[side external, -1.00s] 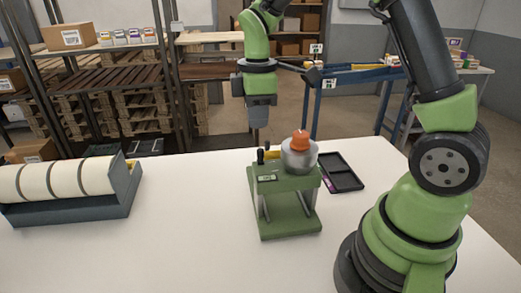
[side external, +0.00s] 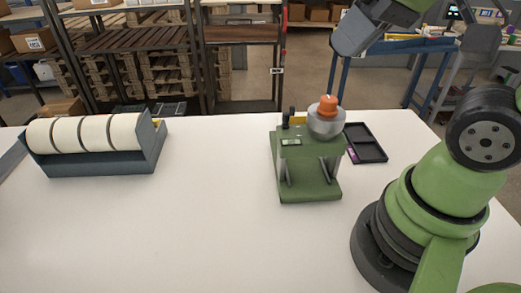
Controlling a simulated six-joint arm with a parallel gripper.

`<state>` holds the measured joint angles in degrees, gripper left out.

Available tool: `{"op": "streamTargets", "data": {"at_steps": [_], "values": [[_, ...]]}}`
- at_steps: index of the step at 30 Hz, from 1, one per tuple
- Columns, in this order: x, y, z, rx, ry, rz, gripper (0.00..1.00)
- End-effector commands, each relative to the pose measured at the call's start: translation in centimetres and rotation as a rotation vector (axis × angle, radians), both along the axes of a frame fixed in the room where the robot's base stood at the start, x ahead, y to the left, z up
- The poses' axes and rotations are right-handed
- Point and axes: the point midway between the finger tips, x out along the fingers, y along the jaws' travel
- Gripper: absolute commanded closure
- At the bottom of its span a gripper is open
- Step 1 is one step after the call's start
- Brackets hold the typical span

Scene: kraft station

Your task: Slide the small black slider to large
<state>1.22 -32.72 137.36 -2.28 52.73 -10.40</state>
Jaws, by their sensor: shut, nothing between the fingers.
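A green machine (side external: 305,170) stands upright on the white table. A round silver part with an orange top (side external: 326,104) sits on its upper right. At its upper left are small black upright parts (side external: 286,119), one probably the slider. A yellow piece lies beside them, and a small light label is on the front edge. The slider's track and any size markings are too small to read. My gripper (side external: 345,45) is at the top of the picture, above and to the right of the machine, apart from it and tilted. It is shut and empty.
A black tray (side external: 368,155) with a purple item lies right of the machine. A grey dispenser (side external: 100,165) with several white rolls stands at the left. The table (side external: 200,220) is clear between them and in front. Shelves and a blue-framed bench stand behind.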

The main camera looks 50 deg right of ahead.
Motion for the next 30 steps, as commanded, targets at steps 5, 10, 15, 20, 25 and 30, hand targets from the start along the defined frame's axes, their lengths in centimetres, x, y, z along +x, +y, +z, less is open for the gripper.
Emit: {"op": "streamTargets", "data": {"at_steps": [5, 10, 15, 20, 25, 30], "values": [[-2.2, 0.6, 0.0, 0.105, -0.060, -0.111, 0.95], [-1.7, 0.5, 0.1, 0.121, -0.028, -0.148, 0.74], [1.8, -0.4, -0.1, 0.081, 0.120, -0.189, 0.74], [6.1, -1.9, -1.8, 0.034, 0.292, -0.242, 0.74], [9.6, -3.5, -4.6, -0.012, 0.446, -0.293, 0.74], [11.4, -4.4, -6.8, -0.040, 0.533, -0.322, 0.74]]}}
